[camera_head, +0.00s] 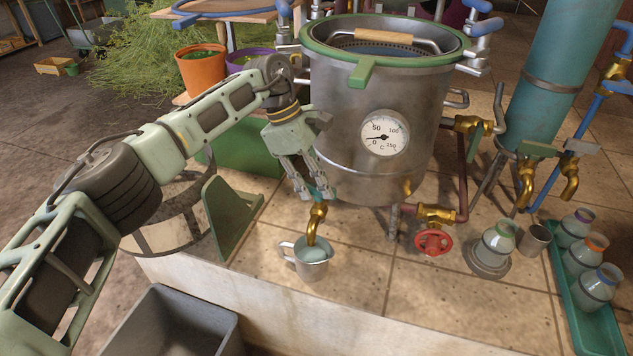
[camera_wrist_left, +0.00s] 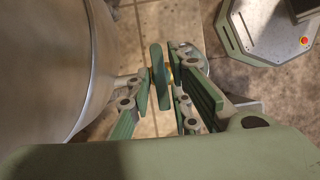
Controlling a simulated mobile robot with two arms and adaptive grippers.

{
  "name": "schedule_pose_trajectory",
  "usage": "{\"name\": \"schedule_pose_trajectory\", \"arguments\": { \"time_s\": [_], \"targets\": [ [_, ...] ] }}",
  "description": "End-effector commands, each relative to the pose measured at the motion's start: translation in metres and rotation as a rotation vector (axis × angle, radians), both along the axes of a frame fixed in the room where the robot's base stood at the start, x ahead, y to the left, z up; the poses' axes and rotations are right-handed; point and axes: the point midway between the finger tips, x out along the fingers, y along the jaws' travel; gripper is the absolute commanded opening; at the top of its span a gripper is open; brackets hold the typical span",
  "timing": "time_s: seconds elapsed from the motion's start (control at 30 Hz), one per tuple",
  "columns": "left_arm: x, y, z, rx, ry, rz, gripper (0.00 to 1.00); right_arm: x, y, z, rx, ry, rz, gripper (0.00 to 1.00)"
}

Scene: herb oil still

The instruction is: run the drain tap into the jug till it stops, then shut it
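The steel jug (camera_head: 312,268) stands upright on the tiled ledge, its handle to the left. Pale bluish liquid shows inside it. The brass drain tap (camera_head: 317,217) sits low on the still (camera_head: 340,110), with its spout over the jug's mouth. I cannot make out a separate stream. My left gripper (camera_head: 313,190) points down at the tap. In the left wrist view its spread fingers stand on either side of the green tap lever (camera_wrist_left: 157,75), with gaps showing. The jug's rim shows partly behind the fingers. My right gripper is not in view.
A red valve wheel (camera_head: 433,243) is right of the jug. A glass jar (camera_head: 494,245), a small metal cup (camera_head: 535,240) and a green tray (camera_head: 580,318) of jars stand further right. A grey bin (camera_head: 175,325) is below the ledge's front edge.

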Motion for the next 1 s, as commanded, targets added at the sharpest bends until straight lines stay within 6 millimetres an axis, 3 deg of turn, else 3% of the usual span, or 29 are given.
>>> {"name": "schedule_pose_trajectory", "arguments": {
  "time_s": [0.47, 1.0],
  "targets": [
    [0.001, 0.002, 0.006, -0.001, 0.001, 0.004, 0.29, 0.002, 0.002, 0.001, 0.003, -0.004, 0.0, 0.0],
    [0.014, 0.037, 0.098, -0.001, 0.001, 0.003, 0.29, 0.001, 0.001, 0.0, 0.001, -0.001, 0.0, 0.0]
  ]
}}
